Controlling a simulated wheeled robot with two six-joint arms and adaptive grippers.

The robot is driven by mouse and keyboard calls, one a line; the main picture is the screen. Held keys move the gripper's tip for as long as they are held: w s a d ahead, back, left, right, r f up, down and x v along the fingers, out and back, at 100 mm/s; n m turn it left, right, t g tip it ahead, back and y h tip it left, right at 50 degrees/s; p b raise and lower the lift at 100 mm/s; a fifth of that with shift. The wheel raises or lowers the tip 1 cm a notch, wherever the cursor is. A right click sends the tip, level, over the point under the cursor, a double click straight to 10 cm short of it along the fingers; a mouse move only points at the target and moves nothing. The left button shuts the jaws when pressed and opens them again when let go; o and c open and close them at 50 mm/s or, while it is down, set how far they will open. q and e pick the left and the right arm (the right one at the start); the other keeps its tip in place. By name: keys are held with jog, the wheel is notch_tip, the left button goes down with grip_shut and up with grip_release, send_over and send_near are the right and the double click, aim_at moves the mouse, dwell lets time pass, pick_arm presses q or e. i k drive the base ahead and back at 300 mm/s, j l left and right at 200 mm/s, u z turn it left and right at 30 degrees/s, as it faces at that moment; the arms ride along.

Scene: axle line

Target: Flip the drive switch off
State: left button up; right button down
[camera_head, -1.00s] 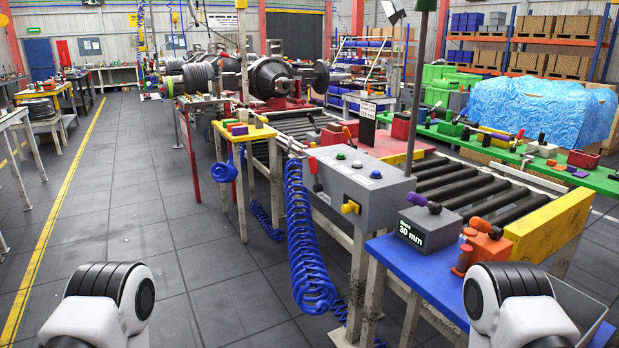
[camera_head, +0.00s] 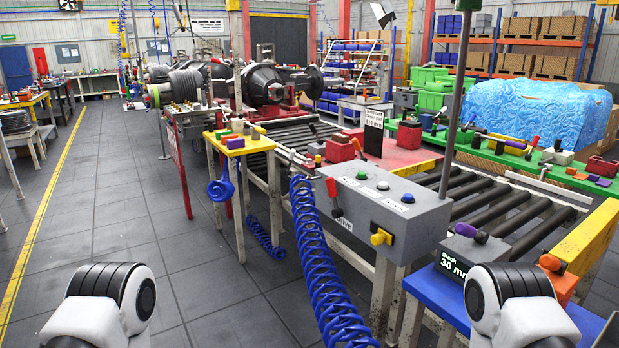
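The grey control box (camera_head: 400,222) stands right of centre on the near end of the conveyor frame. A lever switch with a red handle (camera_head: 332,188) is on its left face, above a partly readable label that looks like "Drive" (camera_head: 343,225). The handle points up. A yellow knob (camera_head: 380,237) is on the front, and small green and blue buttons sit on top. Only white and black links of my two arms show at the bottom left and bottom right. Both my grippers are out of view, and nothing of mine touches the box.
A blue coiled hose (camera_head: 318,270) hangs just left of the box. A blue table (camera_head: 437,295) with a "30 mm" display block (camera_head: 460,258) is at the right, partly behind my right arm. A small yellow table (camera_head: 240,148) stands farther back. The floor at left is clear.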

aim_at(338, 211)
jog(key=i+j, duration=0.4)
jog(key=i+j+z, duration=0.1)
jog(key=i+j, duration=0.25)
jog(key=j, duration=0.15)
jog(key=i+j, duration=0.35)
jog(key=i+j+z, duration=0.1)
jog(key=i+j, duration=0.3)
jog(key=j, duration=0.2)
jog(key=i+j, duration=0.35)
jog(key=j, duration=0.15)
jog(key=z, duration=0.05)
